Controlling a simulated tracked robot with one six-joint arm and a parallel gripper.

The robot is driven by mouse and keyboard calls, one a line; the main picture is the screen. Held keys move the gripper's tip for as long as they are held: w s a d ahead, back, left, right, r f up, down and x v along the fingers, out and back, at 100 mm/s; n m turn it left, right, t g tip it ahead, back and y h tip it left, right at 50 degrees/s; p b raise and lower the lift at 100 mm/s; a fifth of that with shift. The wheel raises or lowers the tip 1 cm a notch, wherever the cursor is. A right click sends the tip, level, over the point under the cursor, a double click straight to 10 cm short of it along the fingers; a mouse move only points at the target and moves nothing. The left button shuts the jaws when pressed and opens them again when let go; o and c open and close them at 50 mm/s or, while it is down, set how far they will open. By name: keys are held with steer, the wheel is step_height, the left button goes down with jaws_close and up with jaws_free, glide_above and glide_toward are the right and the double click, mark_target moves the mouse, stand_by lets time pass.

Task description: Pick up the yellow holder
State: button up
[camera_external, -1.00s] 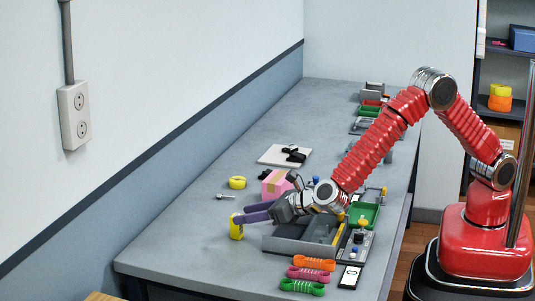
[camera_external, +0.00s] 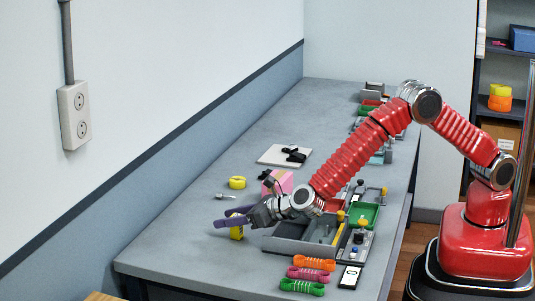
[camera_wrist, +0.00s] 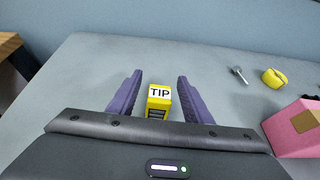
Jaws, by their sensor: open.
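The yellow holder (camera_wrist: 158,106) is a small upright yellow block with a white "TIP" label and dark stripes below it. In the wrist view it stands on the grey table between the two purple fingers of my gripper (camera_wrist: 159,78). The gripper is open, with a gap showing on both sides of the holder. In the external view the holder (camera_external: 237,234) shows just below the fingers of my gripper (camera_external: 227,216), which hide its upper part.
A yellow ring-shaped item (camera_external: 237,183) and a small metal piece (camera_external: 225,197) lie behind. A pink box (camera_external: 279,182) and a grey tray (camera_external: 283,245) stand to the right. Bundled cords (camera_external: 302,287) lie in front. The table at left is clear.

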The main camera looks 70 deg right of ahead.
steer(key=shift+x, duration=0.8)
steer(key=shift+c, duration=0.2)
jaws_close()
steer(key=shift+r, duration=0.1)
step_height(320, 180, up, 10)
stand_by(0.7)
stand_by(0.4)
